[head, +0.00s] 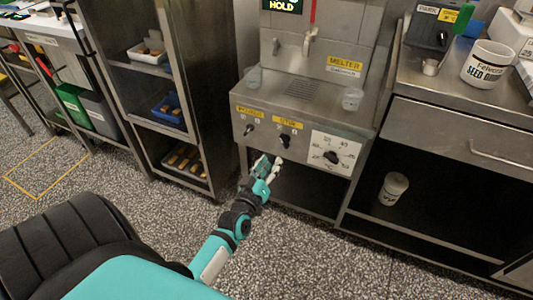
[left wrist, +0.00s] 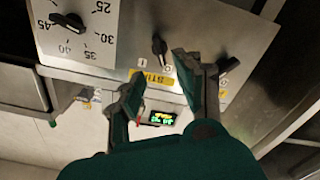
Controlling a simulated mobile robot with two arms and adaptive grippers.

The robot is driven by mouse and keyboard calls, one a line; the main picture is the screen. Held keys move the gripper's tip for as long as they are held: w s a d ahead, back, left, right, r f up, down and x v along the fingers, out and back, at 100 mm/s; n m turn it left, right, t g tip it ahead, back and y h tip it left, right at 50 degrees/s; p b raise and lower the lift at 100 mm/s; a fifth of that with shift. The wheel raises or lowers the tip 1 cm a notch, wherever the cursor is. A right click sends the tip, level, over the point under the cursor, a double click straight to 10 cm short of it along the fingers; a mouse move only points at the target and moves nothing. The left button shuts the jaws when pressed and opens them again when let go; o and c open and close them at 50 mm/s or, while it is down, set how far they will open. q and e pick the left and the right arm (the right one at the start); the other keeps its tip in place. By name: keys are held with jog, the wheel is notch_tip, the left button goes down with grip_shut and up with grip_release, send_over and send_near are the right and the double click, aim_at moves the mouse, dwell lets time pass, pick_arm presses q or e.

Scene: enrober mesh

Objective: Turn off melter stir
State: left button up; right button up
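The melter (head: 300,95) is a steel unit with a front panel of knobs. The black stir knob (head: 285,140) sits mid-panel below a yellow STIR label (head: 289,122). In the left wrist view, which is upside down, the stir knob (left wrist: 159,46) lies just beyond the gap between my fingers, near the STIR label (left wrist: 152,79). I cannot read its setting for sure. My left gripper (head: 270,163) is in front of and just below the panel; it also shows in the left wrist view (left wrist: 158,70), open and empty, apart from the knob. My right gripper is out of view.
A second black knob (head: 249,129) is left of the stir knob, and a white numbered dial (head: 331,157) is right of it. Clear cups (head: 352,98) stand on the melter top. A shelf rack (head: 208,60) stands left; a steel counter (head: 440,130) is right.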

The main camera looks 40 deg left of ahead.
pick_arm(q)
jog(key=v, duration=0.3)
dwell(0.5)
